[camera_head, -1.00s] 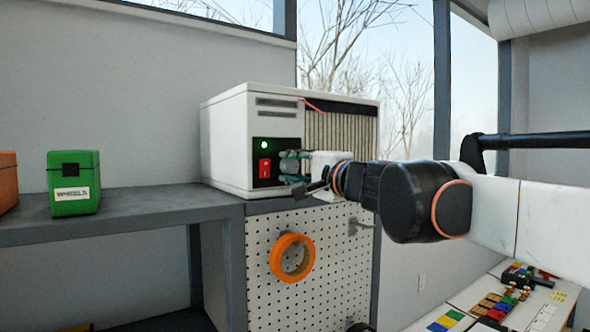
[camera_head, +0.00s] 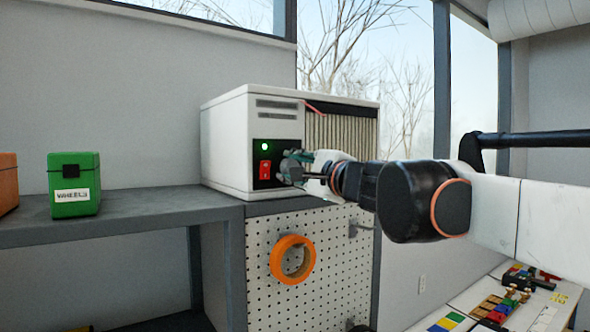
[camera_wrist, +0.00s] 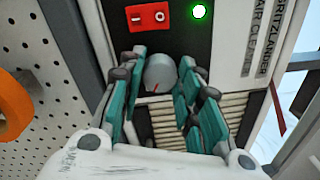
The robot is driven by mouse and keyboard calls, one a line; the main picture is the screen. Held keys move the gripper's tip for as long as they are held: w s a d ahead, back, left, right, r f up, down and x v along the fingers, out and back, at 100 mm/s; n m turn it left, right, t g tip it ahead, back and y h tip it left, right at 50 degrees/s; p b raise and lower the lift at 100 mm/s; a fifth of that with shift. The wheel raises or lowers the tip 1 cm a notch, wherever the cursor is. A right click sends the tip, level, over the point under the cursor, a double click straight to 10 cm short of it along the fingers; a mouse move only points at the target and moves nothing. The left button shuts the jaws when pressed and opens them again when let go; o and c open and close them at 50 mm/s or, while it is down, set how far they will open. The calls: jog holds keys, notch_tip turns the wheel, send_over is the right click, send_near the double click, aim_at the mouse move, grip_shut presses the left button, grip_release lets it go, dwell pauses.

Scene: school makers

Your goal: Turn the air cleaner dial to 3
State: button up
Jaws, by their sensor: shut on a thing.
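The air cleaner (camera_head: 227,145) is a white box on the shelf with a black control panel, a lit green light (camera_head: 264,146) and a red switch (camera_head: 265,170). Its grey round dial (camera_wrist: 160,72) with a red pointer mark shows in the wrist view, beside the switch. My gripper (camera_wrist: 159,84) has its teal fingers on both sides of the dial, shut on it. In the head view my gripper (camera_head: 290,168) is at the panel and hides most of the dial. I cannot read any dial numbers.
A green box labelled WHEELS (camera_head: 74,186) and an orange box (camera_head: 8,184) stand on the grey shelf (camera_head: 130,212) at left. An orange ring (camera_head: 292,259) hangs on the pegboard (camera_head: 325,240) below. A table with coloured blocks (camera_head: 497,305) is at lower right.

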jog(key=o, duration=1)
jog(key=shift+o, duration=0.2)
jog(key=v, duration=1.2)
